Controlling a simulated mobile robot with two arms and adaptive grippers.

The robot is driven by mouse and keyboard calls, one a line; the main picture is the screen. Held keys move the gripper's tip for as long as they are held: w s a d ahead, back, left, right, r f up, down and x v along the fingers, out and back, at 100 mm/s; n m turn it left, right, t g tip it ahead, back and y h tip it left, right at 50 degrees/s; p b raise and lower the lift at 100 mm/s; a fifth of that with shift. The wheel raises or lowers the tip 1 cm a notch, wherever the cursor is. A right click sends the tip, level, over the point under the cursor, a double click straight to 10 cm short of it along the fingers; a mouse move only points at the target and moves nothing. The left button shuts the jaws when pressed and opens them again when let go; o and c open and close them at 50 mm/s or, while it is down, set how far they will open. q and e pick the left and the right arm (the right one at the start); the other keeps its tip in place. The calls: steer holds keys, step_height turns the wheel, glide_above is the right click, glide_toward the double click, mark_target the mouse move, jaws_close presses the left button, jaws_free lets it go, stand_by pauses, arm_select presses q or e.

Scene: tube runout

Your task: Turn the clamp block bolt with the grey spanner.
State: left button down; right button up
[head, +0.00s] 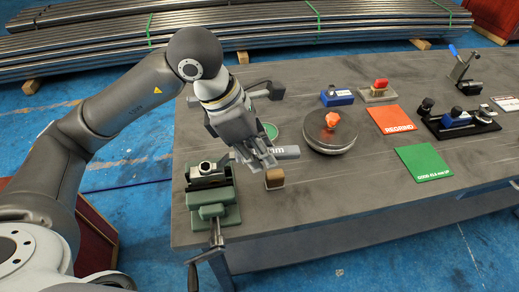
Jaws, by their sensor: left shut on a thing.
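The green vice (213,200) stands at the bench's near left corner. A small metal block with a dark round feature on top, which looks like the clamp block with its bolt (205,168), sits in its jaws. My left gripper (264,160) is just right of the vice, over the bench, and is shut. A light grey bar, which looks like the grey spanner (288,152), sticks out to the right from its fingers. The fingers hide the rest, so I cannot tell which end shows. The spanner is apart from the bolt. My right gripper is out of view.
A brown block (275,179) lies just below the gripper. A round dark plate (330,138) with an orange knob stands to the right. Red (391,120) and green (424,162) mats and a black fixture (459,122) lie further right. The vice handle (207,262) juts past the front edge.

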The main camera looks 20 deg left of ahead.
arm_select(q)
steer(key=shift+r+y+p, duration=0.25)
steer(key=shift+y+p, duration=0.05)
steer(key=shift+f, duration=0.1)
stand_by(0.6)
steer(key=shift+b, duration=0.3)
steer(key=shift+r+b, duration=0.2)
steer(key=shift+b, duration=0.2)
steer(key=shift+s+d+m+b, duration=0.1)
steer(key=shift+s+m+b, duration=0.2)
steer(key=shift+s+m, duration=0.1)
steer(key=shift+r, duration=0.25)
